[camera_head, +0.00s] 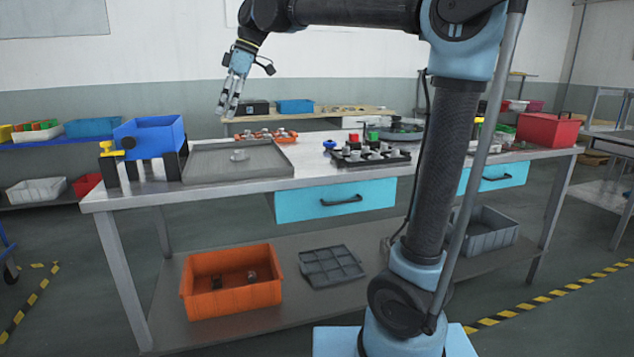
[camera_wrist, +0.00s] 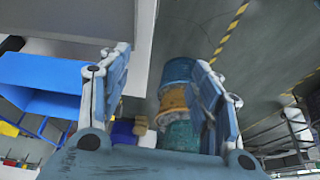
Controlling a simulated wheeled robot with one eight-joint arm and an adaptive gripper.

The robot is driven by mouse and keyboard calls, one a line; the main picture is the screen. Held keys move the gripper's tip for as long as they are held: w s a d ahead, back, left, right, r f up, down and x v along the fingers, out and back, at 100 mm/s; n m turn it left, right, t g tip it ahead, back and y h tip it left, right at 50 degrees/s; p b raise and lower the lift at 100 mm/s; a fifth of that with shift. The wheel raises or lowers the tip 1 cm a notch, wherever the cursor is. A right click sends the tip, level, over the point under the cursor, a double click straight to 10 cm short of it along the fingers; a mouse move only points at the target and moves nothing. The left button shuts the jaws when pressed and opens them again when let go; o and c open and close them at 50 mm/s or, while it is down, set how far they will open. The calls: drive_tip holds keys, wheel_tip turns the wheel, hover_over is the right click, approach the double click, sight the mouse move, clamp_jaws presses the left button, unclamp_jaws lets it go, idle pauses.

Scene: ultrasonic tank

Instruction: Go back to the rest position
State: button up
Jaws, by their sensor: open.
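My gripper (camera_head: 230,100) is raised well above the workbench (camera_head: 330,219), over the grey tray at its left end. Its fingers point down in the head view. In the wrist view my gripper (camera_wrist: 160,85) shows its two fingers spread apart, with nothing between them but distant background. My arm rises at the right of the head view and bends over to the left along the top edge.
A black rack of parts (camera_head: 370,158) and a red box (camera_head: 547,130) stand farther right. An orange bin (camera_head: 231,291) sits on the lower shelf.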

drive_tip(key=s+d+f+m+t, duration=0.1)
drive_tip(key=d+f+m, duration=0.3)
drive_tip(key=d, duration=0.5)
drive_tip(key=s+d+f+m+h, duration=0.1)
drive_tip(key=d+f+m, duration=0.2)
drive_tip(key=d+f, duration=0.4)
drive_tip(key=s+d+f+m+t, duration=0.1)
drive_tip(key=d+f+m, duration=0.25)
drive_tip(key=d, duration=0.65)
drive_tip(key=s+d+f+m+h, duration=0.1)
drive_tip(key=s+d+f+m, duration=0.2)
drive_tip(key=f, duration=0.5)
drive_tip(key=s+d+f+m+h, duration=0.1)
drive_tip(key=s+d+f+m, duration=0.2)
drive_tip(key=s+d+f, duration=0.3)
drive_tip(key=s+d+f+m+t+h, duration=0.1)
drive_tip(key=s+d+f+m, duration=0.3)
drive_tip(key=d+f, duration=0.4)
drive_tip(key=shift+s+d+f, duration=0.25)
drive_tip(key=shift+f, duration=0.55)
drive_tip(key=shift+w+f, duration=0.2)
drive_tip(key=shift+w, duration=0.25)
